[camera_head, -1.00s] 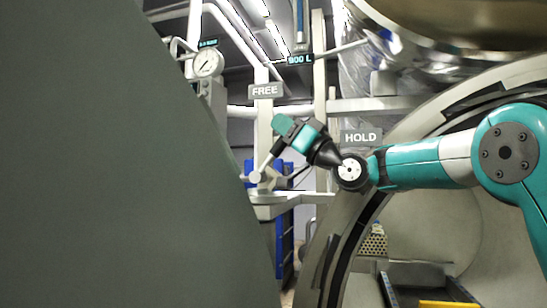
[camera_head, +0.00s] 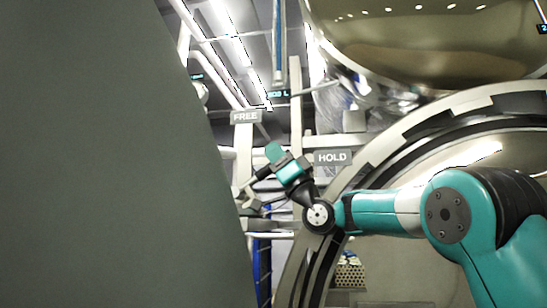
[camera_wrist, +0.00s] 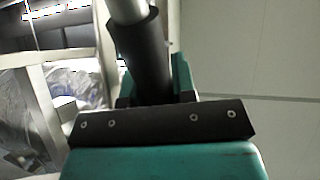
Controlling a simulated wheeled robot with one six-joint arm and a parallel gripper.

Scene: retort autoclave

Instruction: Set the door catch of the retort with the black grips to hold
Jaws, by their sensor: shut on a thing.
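The door catch is a pale lever with a black grip (camera_head: 262,173), left of centre in the head view. It slants up to the right from its mount between the grey FREE sign (camera_head: 245,117), above, and the grey HOLD sign (camera_head: 332,157), to the right. My gripper (camera_head: 271,168) is at the black grip. In the wrist view the black grip (camera_wrist: 140,50), on a metal rod, runs between the teal fingers of my gripper (camera_wrist: 153,92), which is shut on it. The fingertips are partly hidden.
A large dark grey-green surface (camera_head: 100,160) fills the left of the head view. The round retort opening with its pale rim (camera_head: 345,190) stands at the right, behind my arm. Pipes and posts stand close behind the catch. A perforated basket (camera_head: 350,272) shows low inside.

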